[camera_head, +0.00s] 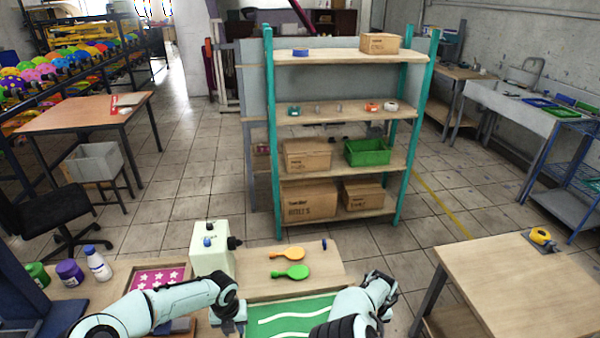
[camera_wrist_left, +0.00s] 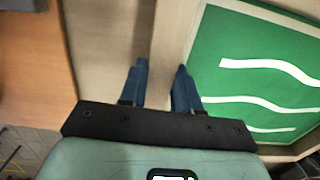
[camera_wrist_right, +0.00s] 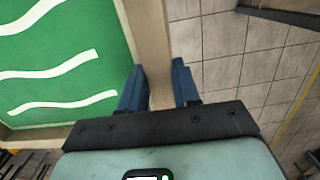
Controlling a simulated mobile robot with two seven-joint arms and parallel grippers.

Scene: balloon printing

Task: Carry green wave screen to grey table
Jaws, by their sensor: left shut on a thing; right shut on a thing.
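The green wave screen (camera_head: 285,316) is a green panel with white wavy lines in a light wooden frame, at the bottom centre of the head view. My left gripper (camera_wrist_left: 162,85) is shut on the frame's left side, with the green panel (camera_wrist_left: 260,75) to its right. My right gripper (camera_wrist_right: 158,82) is shut on the frame's right side, with the panel (camera_wrist_right: 60,55) to its left. Whether the screen touches the bench is not clear. No plainly grey tabletop shows; a light wood table (camera_head: 520,290) with dark grey legs stands at the right.
Orange (camera_head: 287,253) and green (camera_head: 291,272) paddles lie on the bench beyond the screen, beside a pale machine (camera_head: 212,250). A pink star screen (camera_head: 158,278) is at left. The right table carries a yellow tape measure (camera_head: 541,238) and is otherwise clear. A shelf rack (camera_head: 340,175) stands behind.

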